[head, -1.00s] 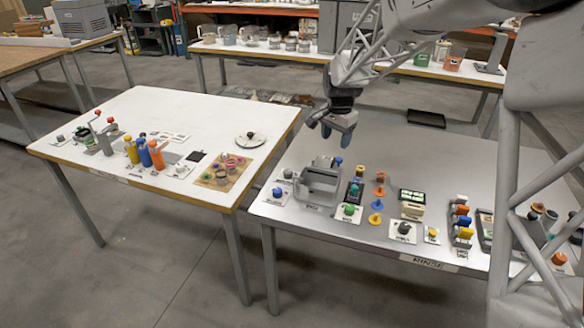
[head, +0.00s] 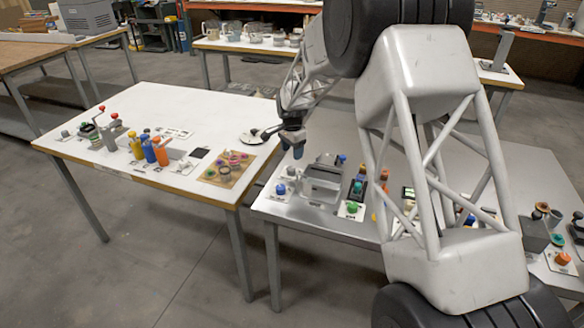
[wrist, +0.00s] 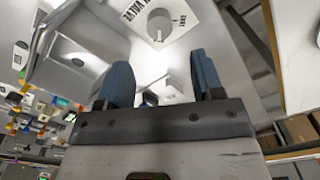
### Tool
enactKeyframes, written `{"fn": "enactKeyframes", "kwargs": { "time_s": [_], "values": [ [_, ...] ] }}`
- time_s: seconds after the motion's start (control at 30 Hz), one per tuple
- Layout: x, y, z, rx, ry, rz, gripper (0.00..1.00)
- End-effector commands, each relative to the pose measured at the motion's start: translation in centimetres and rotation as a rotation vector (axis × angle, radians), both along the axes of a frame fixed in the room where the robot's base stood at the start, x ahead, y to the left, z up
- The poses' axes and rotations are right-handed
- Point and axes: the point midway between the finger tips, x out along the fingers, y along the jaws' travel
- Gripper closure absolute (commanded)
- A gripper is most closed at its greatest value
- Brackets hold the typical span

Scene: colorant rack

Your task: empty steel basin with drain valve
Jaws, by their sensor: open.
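The grey steel basin (head: 322,183) stands near the left end of the steel table; its metal wall (wrist: 85,50) fills the upper left of the wrist view. A pale plate with printed text, partly reading "VALVE", carries a round grey knob (wrist: 160,26) beside the basin. In the head view a grey knob (head: 291,172) shows just left of the basin. My gripper (head: 294,150) hangs above and left of the basin. In the wrist view its blue fingers (wrist: 161,85) are apart with nothing held, pointing toward the knob plate. The basin's inside is hard to see.
A blue knob on a plate (head: 281,190) and a green knob (head: 351,208) stand near the basin. The white table (head: 165,105) lies to the left across a gap, with a round dish (head: 251,138). My arm hides much of the steel table's right side.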

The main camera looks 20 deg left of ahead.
Motion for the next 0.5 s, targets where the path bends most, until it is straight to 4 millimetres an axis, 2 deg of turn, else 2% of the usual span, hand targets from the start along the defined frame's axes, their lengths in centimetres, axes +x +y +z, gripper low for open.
{"fn": "enactKeyframes", "kwargs": {
  "time_s": [0.33, 0.5],
  "values": [
    [-0.02, -0.03, -0.11, 0.0, 0.0, 0.0, 0.39],
    [-0.04, -0.04, -0.95, 0.0, 0.001, 0.0, 0.39]
  ]
}}
